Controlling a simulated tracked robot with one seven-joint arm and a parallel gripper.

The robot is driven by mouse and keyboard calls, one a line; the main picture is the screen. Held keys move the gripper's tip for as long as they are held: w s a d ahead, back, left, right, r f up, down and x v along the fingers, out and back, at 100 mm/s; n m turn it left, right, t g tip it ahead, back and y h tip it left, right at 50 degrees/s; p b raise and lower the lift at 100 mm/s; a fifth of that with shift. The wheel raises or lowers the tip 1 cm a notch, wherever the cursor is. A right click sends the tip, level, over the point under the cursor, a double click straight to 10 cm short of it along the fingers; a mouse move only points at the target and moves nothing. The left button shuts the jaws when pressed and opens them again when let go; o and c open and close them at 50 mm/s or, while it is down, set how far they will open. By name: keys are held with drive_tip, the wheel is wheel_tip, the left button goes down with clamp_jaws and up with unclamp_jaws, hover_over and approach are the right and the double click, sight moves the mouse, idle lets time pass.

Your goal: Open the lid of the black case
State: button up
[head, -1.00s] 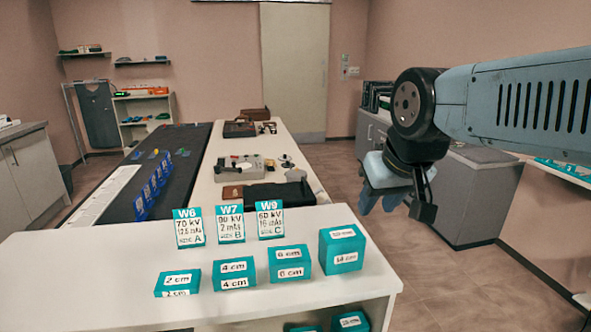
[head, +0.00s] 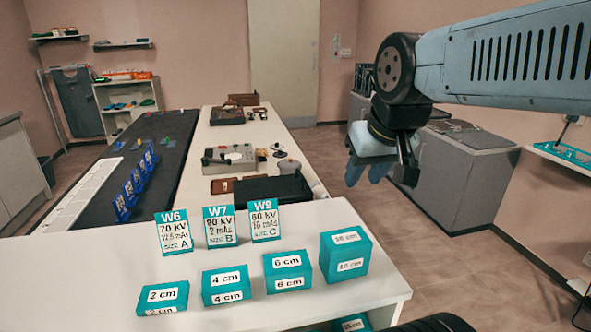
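A low black case-like box (head: 272,190) lies on the long white table behind the upright cards; its front is partly hidden by them, and I cannot tell its lid state. A dark brown-black case (head: 228,116) lies farther back on the same table; it is small in view, so I cannot tell which is the task's case. My gripper (head: 372,168), with pale blue fingers, hangs in the air over the floor to the right of the table, well apart from both. It points down and looks empty; its finger gap is not clear.
The near white counter (head: 90,285) carries teal blocks marked in cm, such as the largest block (head: 345,258), and upright cards like W7 (head: 220,226). A grey device (head: 229,158) stands behind the black box. Grey cabinets (head: 465,175) stand right; floor between is clear.

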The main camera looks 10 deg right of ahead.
drive_tip(key=w+d+g+y, duration=0.2)
drive_tip(key=w+g, duration=0.2)
drive_tip(key=w, duration=3)
drive_tip(key=w+d+f+g, duration=0.1)
drive_tip(key=w+f, duration=0.8)
drive_tip(key=w, duration=0.2)
drive_tip(key=f, duration=0.4)
drive_tip(key=a+f, duration=0.1)
drive_tip(key=f, duration=0.3)
drive_tip(key=a+f, duration=0.1)
drive_tip(key=f, duration=0.3)
drive_tip(key=shift+s+a+f, duration=0.1)
drive_tip(key=shift+a+f, duration=0.15)
drive_tip(key=shift+f, duration=0.05)
drive_tip(key=shift+c, duration=0.3)
clamp_jaws()
